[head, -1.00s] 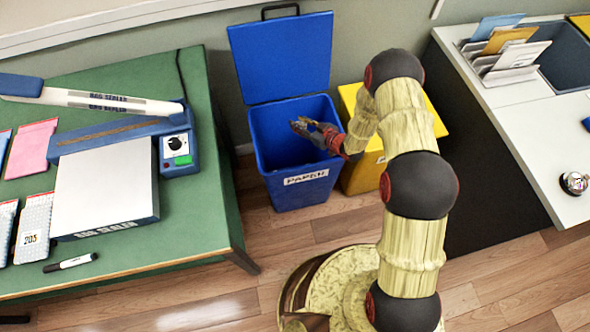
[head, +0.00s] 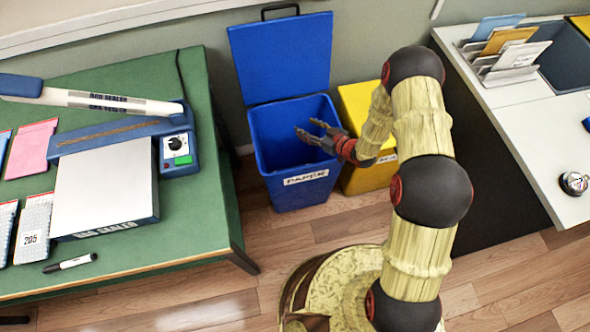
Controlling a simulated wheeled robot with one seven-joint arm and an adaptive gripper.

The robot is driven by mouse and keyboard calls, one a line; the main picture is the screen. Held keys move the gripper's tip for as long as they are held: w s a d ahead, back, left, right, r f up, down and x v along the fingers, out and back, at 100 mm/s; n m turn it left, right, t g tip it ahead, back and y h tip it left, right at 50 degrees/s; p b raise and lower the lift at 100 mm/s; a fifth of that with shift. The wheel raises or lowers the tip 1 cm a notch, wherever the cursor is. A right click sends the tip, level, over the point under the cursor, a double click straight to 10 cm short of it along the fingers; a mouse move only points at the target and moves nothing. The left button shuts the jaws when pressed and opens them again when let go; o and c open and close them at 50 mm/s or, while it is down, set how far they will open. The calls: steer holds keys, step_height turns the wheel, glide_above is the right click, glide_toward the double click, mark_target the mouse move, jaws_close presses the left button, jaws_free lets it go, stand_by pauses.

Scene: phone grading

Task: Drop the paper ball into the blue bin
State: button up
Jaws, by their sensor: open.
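The blue bin (head: 273,188) stands on the floor against the wall, with its lid (head: 280,55) raised and a label reading PAPER on its front. My gripper (head: 306,130) is over the right part of the bin's opening, open, with its fingers pointing left. No paper ball shows between the fingers. I cannot see a paper ball anywhere; the inside of the bin is dark and its floor is not clear.
A yellow bin (head: 364,180) stands right of the blue bin, partly behind my arm. A green table (head: 180,228) with a bag sealer (head: 110,130) is at left. A white-topped counter (head: 530,120) with envelopes is at right. Wooden floor lies in front.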

steer(key=v, duration=0.7)
steer(key=shift+d, duration=0.1)
